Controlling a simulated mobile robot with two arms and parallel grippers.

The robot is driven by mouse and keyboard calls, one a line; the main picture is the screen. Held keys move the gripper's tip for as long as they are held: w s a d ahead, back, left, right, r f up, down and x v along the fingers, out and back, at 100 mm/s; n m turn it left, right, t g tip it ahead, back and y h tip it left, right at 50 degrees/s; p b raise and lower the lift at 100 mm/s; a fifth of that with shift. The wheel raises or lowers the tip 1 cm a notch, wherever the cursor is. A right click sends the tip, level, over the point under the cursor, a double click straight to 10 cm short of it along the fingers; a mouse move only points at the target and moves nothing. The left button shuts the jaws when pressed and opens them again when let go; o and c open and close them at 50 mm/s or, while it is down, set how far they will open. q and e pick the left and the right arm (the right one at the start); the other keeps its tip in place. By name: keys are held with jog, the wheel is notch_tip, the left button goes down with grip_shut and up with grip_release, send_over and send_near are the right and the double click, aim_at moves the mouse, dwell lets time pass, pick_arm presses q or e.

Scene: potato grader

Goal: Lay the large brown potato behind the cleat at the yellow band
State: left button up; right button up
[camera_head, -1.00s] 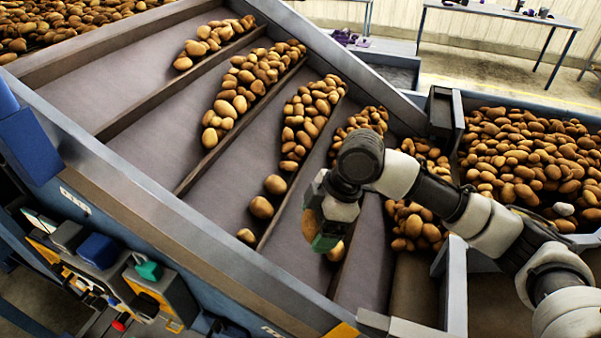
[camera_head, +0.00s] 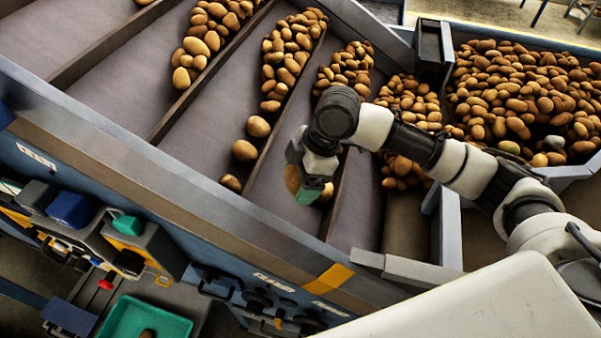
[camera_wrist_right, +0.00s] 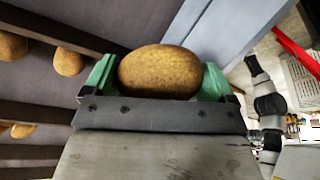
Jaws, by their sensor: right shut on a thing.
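My right gripper (camera_head: 305,185) is shut on the large brown potato (camera_head: 292,178) and hangs over the grey belt (camera_head: 210,120), near its front rail. In the right wrist view the potato (camera_wrist_right: 160,72) lies crosswise between the green fingers (camera_wrist_right: 100,75). In the head view the gripper partly hides it. Dark cleats (camera_head: 112,45) cross the belt at a slant; one is just right of the gripper. The yellow band (camera_head: 328,279) is on the front rail, below and right of the gripper. The left gripper is not in view.
A full potato bin (camera_head: 570,172) stands at the right. A teal tray (camera_head: 140,322) sits below the control panel at the front.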

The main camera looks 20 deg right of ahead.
notch_tip(320, 180, down, 12)
jog(key=b, duration=0.6)
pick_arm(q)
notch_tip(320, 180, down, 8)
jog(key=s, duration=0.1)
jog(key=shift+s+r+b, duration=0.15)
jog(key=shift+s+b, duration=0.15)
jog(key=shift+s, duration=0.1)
pick_arm(e)
jog(key=shift+f, duration=0.95)
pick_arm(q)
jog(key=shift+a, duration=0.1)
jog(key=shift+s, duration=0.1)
pick_arm(e)
jog(key=o, duration=0.8)
jog(key=shift+s, duration=0.1)
jog(key=shift+r, duration=0.1)
